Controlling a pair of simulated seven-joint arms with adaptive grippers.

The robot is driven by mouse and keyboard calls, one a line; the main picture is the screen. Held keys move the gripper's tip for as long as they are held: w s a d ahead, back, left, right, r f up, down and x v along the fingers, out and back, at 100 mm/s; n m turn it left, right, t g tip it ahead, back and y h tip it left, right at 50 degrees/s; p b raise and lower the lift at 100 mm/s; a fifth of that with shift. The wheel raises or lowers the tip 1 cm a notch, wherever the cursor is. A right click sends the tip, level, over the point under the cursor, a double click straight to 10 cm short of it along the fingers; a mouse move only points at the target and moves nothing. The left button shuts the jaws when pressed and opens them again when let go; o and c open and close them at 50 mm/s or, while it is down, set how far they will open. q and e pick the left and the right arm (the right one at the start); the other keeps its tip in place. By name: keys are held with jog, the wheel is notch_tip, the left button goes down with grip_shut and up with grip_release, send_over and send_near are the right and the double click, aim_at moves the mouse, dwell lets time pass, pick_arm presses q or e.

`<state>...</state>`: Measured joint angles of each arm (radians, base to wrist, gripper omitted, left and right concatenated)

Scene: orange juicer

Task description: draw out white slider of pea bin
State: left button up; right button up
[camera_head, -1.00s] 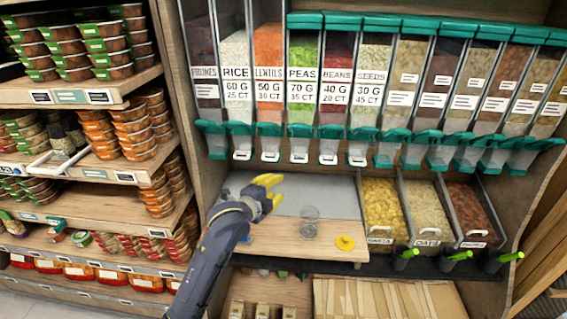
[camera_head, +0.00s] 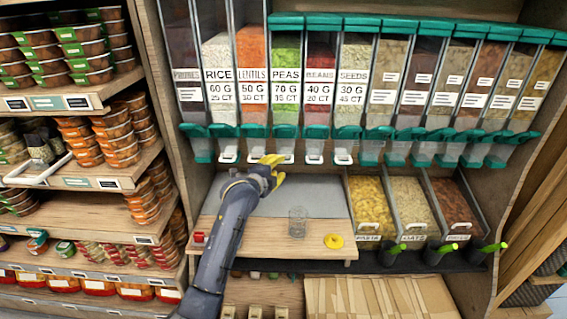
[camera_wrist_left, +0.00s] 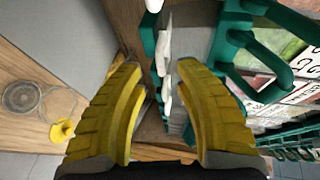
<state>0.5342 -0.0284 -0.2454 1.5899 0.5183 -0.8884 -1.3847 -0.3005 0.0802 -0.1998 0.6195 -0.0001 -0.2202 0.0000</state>
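The pea bin (camera_head: 286,92) is filled with green peas and labelled PEAS, in the row of bins with green spouts. Its white slider (camera_head: 287,158) sticks out below the green spout, just right of my left gripper's yellow fingers. My left gripper (camera_head: 277,164) is raised to spout height, in front of the lentil and pea bins. In the left wrist view my left gripper (camera_wrist_left: 158,75) is open. White slider pieces (camera_wrist_left: 165,92) show between and beyond its fingers; I cannot tell which bin they belong to, or whether a finger touches them. My right gripper is not in view.
Other white sliders hang close on both sides. Below, a counter carries a clear glass jar (camera_head: 298,222) and a yellow lid (camera_head: 333,241). Open bins of pasta (camera_head: 370,205) and oats (camera_head: 408,203) stand right of it. Stocked shelves are at the left.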

aim_at(284, 162)
pick_arm(q)
jog(key=shift+x, duration=2.55)
grip_shut()
